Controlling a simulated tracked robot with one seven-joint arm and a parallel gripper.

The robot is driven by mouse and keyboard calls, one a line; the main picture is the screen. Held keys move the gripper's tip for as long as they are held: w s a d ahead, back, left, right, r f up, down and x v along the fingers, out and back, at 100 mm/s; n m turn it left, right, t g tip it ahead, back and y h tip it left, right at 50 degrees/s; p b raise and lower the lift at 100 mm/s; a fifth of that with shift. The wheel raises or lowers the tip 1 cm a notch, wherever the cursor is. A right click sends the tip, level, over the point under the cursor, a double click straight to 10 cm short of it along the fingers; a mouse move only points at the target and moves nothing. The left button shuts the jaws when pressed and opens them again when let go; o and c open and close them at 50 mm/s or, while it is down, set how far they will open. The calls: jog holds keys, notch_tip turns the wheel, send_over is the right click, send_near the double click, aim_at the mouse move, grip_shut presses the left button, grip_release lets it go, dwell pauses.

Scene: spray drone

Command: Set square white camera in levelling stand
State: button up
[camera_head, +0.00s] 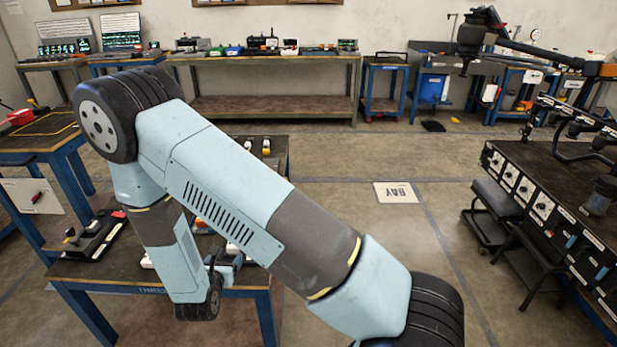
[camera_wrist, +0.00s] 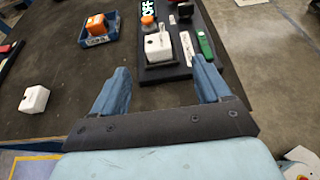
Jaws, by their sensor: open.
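In the wrist view my gripper (camera_wrist: 161,68) is open, with its two blue fingers apart and nothing between them. It is above the dark worktable (camera_wrist: 85,75). A white block-like item (camera_wrist: 158,47) with a small dark post on top sits on a black board (camera_wrist: 165,74), just beyond the fingertips. A second white, cube-like item (camera_wrist: 34,99) lies on the tabletop to the left. I cannot tell for certain which is the square white camera, nor pick out the levelling stand. In the head view my arm hides most of the gripper and this area.
A blue tray (camera_wrist: 99,40) holds an orange and white item. A green item (camera_wrist: 206,46) and an orange-topped bottle (camera_wrist: 147,22) are on or near the black board. A dark fixture (camera_head: 95,236) stands on the table's left. Open floor (camera_head: 340,240) lies right of the table.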

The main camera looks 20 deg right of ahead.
jog(key=d+r+m+g+h, duration=0.55)
jog(key=d+r+m, duration=0.8)
jog(key=r, duration=0.55)
jog(key=s+d+r+m+g+y, duration=0.1)
jog(key=s+d+r+m+g, duration=0.3)
jog(key=s+d+r+m, duration=0.45)
jog(key=s+d+r+m+t+y, duration=0.2)
jog(key=s+r+m+y, duration=0.7)
jog(key=s+r, duration=0.6)
jog(key=shift+d+r+m, duration=0.4)
jog(key=shift+d+r, duration=0.05)
jog(key=shift+r, duration=0.15)
